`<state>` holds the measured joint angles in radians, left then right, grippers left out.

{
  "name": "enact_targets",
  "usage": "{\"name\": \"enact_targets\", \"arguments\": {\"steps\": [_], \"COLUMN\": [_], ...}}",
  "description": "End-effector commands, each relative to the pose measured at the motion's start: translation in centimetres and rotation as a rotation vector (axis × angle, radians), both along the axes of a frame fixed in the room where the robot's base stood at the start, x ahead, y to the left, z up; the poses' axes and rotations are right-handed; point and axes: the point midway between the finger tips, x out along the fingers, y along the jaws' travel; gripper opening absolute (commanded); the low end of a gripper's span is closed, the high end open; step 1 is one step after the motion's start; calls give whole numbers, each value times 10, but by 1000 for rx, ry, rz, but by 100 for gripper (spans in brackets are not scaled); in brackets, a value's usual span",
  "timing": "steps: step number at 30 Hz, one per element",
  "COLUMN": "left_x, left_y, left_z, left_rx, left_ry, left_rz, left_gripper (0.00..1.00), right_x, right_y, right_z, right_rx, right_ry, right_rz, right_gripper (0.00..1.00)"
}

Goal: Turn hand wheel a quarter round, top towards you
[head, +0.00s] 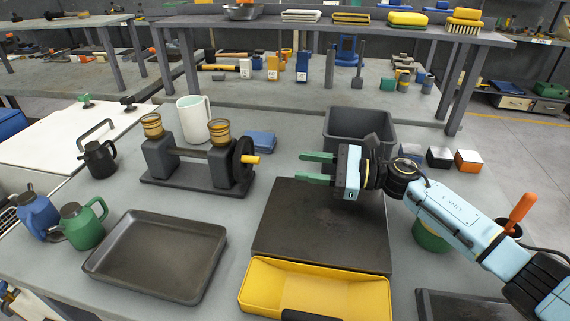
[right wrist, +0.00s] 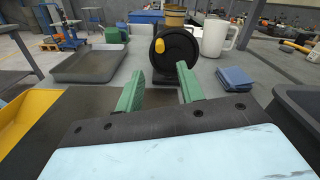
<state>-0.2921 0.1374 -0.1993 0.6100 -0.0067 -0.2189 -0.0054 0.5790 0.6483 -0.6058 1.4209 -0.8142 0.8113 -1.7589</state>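The hand wheel (head: 243,158) is a black upright disc on the right end of a dark press frame (head: 205,176). Its yellow handle (head: 251,160) points right in the head view. In the right wrist view the wheel (right wrist: 178,52) faces me, with the handle (right wrist: 160,46) on its left side. My right gripper (head: 316,168) is to the right of the wheel, apart from it. Its green fingers (right wrist: 160,88) are spread, point towards the wheel and hold nothing. My left gripper is not in view.
A dark flat board (head: 318,236) lies below my right gripper. A grey bin (head: 345,128) stands behind it, and a yellow tray (head: 262,292) in front. A blue stack (head: 262,142) and a white mug (head: 194,122) sit close behind the press. A dark tray (head: 155,258) lies front left.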

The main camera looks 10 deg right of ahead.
Motion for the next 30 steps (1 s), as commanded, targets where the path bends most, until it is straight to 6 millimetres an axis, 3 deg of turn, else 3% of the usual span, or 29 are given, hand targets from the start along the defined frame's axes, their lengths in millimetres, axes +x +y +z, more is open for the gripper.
{"name": "enact_targets", "arguments": {"steps": [6,20,26,30], "left_x": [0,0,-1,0], "left_y": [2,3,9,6], "left_z": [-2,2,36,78], "left_rx": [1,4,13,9], "left_ry": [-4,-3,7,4], "left_rz": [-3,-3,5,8], "left_gripper": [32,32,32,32], "right_x": [-8,-9,-9,-9], "right_y": [-20,-21,-21,-22], "right_z": [-1,5,39,81], "right_rx": [0,1,1,1], "right_ry": [0,0,0,-1], "right_rz": [-1,0,0,0], "right_gripper": [38,38,38,38]}}
